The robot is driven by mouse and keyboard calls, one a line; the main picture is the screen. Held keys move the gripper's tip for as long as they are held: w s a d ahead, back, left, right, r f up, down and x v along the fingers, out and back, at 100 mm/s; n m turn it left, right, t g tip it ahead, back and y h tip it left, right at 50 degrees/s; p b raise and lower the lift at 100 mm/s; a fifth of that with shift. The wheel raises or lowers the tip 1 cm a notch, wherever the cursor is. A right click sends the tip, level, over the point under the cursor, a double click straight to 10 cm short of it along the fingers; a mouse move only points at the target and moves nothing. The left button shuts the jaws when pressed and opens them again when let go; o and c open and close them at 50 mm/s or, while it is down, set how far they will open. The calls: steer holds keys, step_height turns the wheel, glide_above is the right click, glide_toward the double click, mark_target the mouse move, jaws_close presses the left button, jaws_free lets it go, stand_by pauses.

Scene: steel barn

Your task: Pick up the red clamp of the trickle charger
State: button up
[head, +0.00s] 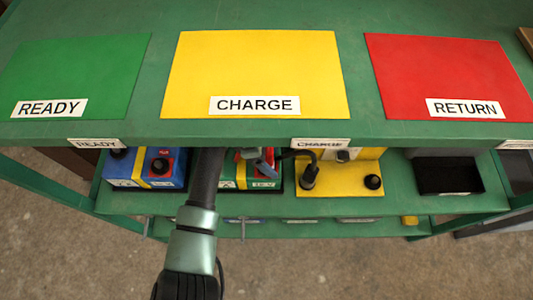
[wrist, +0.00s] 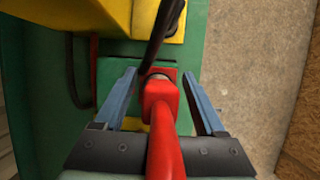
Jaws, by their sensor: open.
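The red clamp (wrist: 162,115) runs up the middle of the wrist view, between the two blue-grey fingers of my gripper (wrist: 160,76). The fingers are open, with a gap on each side of the clamp. Its far end is over a red patch on a green battery top (wrist: 112,72). I cannot tell whether it grips a terminal. In the head view, the green battery (head: 234,180) sits on the shelf below the counter, and my arm hides part of it. The yellow trickle charger (head: 340,183) is to its right.
A blue battery (head: 145,170) stands left on the same shelf, and a black tray (head: 449,178) stands right. The counter edge (head: 250,132) overhangs them. Green, yellow and red mats labelled READY, CHARGE (head: 256,65) and RETURN lie on top. A dark cable (wrist: 165,30) crosses ahead of the clamp.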

steer(key=shift+f, duration=0.2)
steer(key=c, duration=1.1)
jaws_close()
steer(key=shift+r, duration=0.15)
